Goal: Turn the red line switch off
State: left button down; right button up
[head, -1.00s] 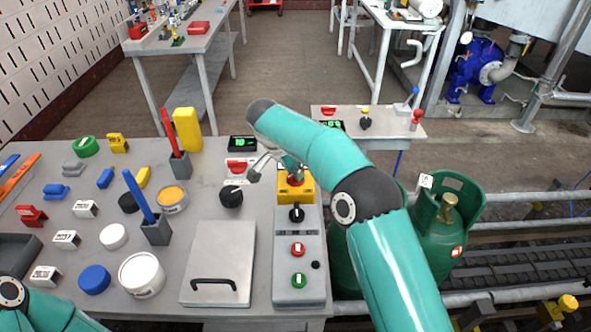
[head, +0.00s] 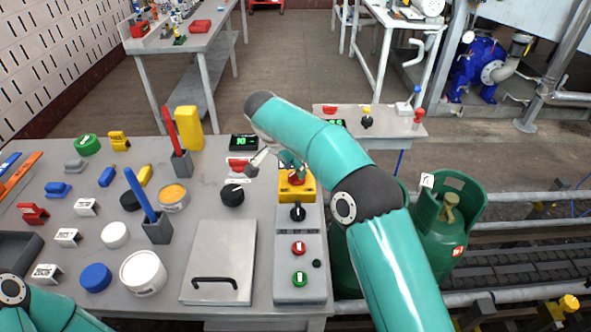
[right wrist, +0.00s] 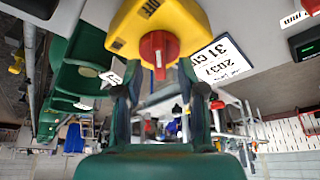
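The red line switch is a red knob (head: 297,178) on a yellow box (head: 283,193), at the far end of the grey control panel in the head view. In the right wrist view the red handle (right wrist: 158,50) sits on the yellow housing (right wrist: 128,38), which carries an OFF mark. My right gripper (right wrist: 160,72) is open, its two dark fingers apart on either side of the handle's near end. I cannot tell whether they touch it. In the head view my right arm partly covers that gripper. Of my left arm only a link shows at lower left; its gripper is out of view.
A green gas cylinder (head: 443,235) stands right of the bench.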

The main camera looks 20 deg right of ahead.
jog(key=v, duration=1)
jog(key=shift+s+a+f, duration=0.1)
